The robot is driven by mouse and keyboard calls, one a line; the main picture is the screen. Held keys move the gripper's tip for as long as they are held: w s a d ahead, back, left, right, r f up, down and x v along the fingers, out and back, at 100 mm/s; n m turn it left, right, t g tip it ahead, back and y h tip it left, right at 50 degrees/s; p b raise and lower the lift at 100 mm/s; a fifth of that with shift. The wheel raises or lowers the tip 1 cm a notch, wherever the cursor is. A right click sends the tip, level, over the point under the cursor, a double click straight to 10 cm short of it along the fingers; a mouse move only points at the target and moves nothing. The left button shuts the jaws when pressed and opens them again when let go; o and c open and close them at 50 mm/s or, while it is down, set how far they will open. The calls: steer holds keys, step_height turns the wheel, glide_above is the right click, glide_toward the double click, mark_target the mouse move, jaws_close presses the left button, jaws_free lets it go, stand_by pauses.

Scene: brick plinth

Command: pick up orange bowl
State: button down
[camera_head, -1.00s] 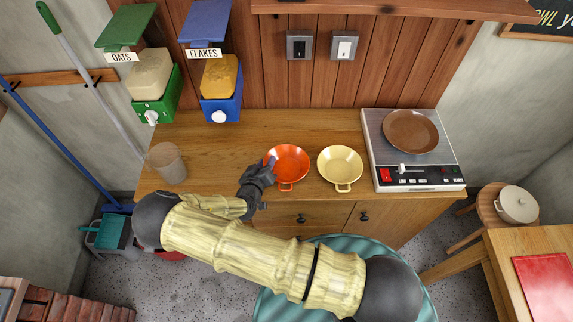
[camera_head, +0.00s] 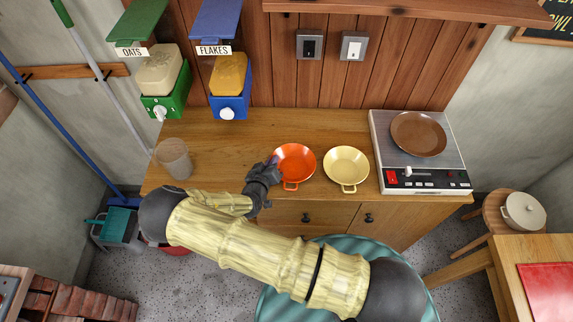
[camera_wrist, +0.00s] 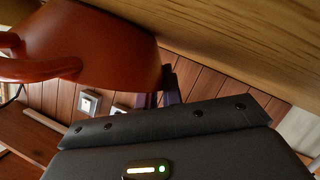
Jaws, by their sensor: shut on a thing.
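The orange bowl (camera_head: 296,163) stands upright on the wooden counter in the head view, with one loop handle toward the counter's front edge. My gripper (camera_head: 275,164) is at the bowl's left side, shut on its rim. In the wrist view the orange bowl (camera_wrist: 95,45) fills the upper left, with a handle at the left. The dark fingertips (camera_wrist: 165,88) meet the bowl's side there. How much of the wall lies between the fingers is hidden.
A cream bowl (camera_head: 346,167) stands close to the right. A cooktop with a brown pan (camera_head: 418,134) is farther right. A clear cup (camera_head: 174,159) stands at left, below the oats dispenser (camera_head: 160,75) and flakes dispenser (camera_head: 229,80). The counter (camera_head: 225,145) behind my gripper is clear.

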step_height(320, 180, up, 10)
steer(key=b, duration=0.2)
steer(key=shift+f+b, duration=0.25)
steer(key=shift+b, duration=0.15)
steer(key=shift+r, duration=0.2)
steer(key=shift+s, duration=0.1)
stand_by(0.3)
